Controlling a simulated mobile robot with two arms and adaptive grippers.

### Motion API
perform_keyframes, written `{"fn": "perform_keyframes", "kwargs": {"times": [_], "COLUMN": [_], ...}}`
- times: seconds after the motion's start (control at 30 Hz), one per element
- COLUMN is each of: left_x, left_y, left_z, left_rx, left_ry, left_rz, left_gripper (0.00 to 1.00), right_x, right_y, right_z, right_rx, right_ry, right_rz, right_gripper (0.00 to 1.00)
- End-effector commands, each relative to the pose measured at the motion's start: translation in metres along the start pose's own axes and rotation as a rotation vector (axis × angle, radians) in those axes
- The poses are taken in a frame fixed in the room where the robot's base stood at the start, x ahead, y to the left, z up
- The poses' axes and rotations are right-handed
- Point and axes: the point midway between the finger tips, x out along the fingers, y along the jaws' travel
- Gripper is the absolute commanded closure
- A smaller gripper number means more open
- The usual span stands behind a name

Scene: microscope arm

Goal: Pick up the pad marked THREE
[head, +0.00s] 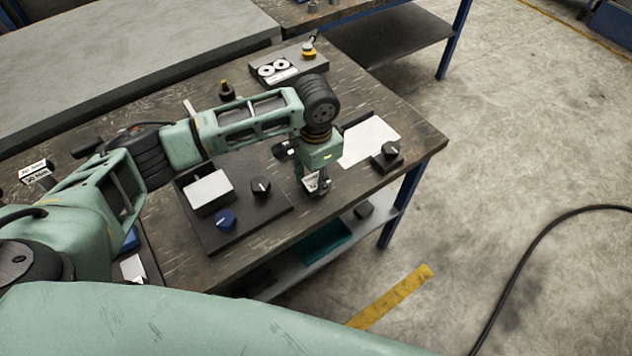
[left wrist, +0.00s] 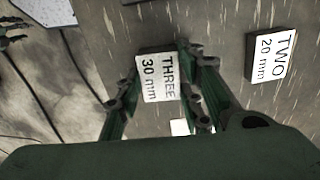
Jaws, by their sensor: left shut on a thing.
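The pad marked THREE, 30 mm, (left wrist: 158,78) is a dark block with a white printed face, between the two fingers of my left gripper (left wrist: 160,82) in the left wrist view. In the head view my left gripper (head: 318,186) points down near the table's front right edge, with the pad's white face (head: 310,183) showing beside its fingers. The gripper is shut on the pad. I cannot tell whether the pad touches the table. My right gripper is not in view.
A pad marked TWO, 20 mm, (left wrist: 270,56) lies right of the gripper in the left wrist view. A dark panel (head: 240,228) with a white-topped block (head: 208,188), a blue knob (head: 225,219) and a black knob (head: 261,186) is left of it. A white plate (head: 372,140) is right.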

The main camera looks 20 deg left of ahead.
Motion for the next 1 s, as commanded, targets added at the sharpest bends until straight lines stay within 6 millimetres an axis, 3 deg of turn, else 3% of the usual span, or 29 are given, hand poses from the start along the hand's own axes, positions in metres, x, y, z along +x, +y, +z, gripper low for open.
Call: {"fn": "perform_keyframes", "kwargs": {"times": [0.17,0.67,0.87,1.0], "left_x": [-0.001,-0.004,-0.02,-0.041], "left_y": [0.0,-0.001,-0.001,-0.001], "left_z": [0.0,-0.001,-0.002,-0.002], "left_rx": [0.0,0.0,0.0,0.001], "left_ry": [0.001,0.005,0.006,0.007], "left_rz": [0.0,-0.001,-0.001,-0.002], "left_gripper": [1.0,1.0,1.0,1.0], "right_x": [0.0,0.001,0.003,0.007], "right_y": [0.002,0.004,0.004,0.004], "right_z": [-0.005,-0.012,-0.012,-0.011], "right_rx": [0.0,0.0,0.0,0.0], "right_ry": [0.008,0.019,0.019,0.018], "right_rz": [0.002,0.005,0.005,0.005], "right_gripper": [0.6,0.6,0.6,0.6]}}
